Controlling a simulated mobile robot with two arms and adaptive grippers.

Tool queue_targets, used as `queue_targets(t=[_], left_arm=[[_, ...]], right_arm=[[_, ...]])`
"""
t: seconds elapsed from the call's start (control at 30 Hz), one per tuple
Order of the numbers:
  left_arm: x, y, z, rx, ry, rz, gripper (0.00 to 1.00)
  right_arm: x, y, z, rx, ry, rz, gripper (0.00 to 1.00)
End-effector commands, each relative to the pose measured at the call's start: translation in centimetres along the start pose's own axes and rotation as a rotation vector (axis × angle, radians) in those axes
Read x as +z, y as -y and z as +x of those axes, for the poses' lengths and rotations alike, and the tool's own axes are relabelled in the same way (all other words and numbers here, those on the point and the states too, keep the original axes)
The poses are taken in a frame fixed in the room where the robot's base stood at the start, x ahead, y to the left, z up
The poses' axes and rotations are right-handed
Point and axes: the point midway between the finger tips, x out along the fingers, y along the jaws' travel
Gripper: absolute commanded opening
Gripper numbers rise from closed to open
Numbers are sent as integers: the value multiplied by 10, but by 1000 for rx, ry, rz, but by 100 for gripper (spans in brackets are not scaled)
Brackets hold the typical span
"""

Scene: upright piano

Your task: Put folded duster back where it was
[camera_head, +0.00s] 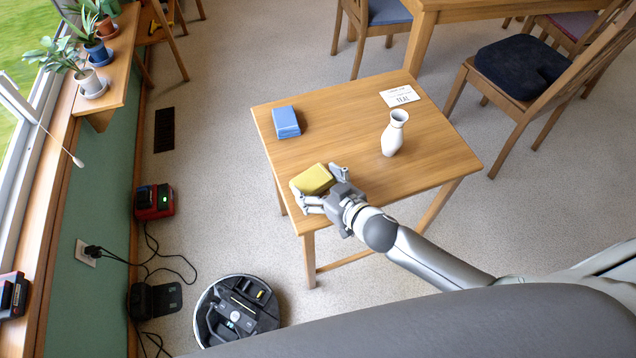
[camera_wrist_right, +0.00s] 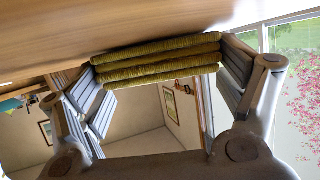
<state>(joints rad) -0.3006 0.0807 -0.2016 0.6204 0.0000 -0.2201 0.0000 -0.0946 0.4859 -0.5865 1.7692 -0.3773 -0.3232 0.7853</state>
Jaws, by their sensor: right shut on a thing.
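The folded yellow duster (camera_head: 313,179) is at the near left corner of the small wooden table (camera_head: 330,125). My right gripper (camera_head: 323,187) is shut on it, with a finger on either side. In the right wrist view, the duster (camera_wrist_right: 157,60) shows as several stacked folds between the finger pads of the gripper (camera_wrist_right: 160,85), close to the tabletop (camera_wrist_right: 120,25). I cannot tell whether it touches the table. My left gripper is not in view.
A blue folded cloth (camera_head: 286,122) lies at the table's left side. A white vase (camera_head: 395,132) stands upright right of centre, with a printed card (camera_head: 400,96) behind it. The table's middle is clear.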

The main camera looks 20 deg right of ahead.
Motion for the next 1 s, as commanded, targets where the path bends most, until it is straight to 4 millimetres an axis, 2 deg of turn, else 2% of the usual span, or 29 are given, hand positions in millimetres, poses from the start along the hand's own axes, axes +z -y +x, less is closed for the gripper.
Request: queue_targets(t=[0.17,0.2,0.27,0.7,0.87,1.0], left_arm=[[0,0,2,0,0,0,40],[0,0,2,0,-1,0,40],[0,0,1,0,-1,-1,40],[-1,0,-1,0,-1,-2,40],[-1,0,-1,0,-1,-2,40],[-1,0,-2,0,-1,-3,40]], right_arm=[[4,0,1,1,1,0,69],[3,0,1,1,1,0,92],[2,0,1,0,1,-1,100],[-2,0,-2,0,0,-1,100],[1,0,-21,0,3,0,100],[2,0,-48,-1,4,2,100]])
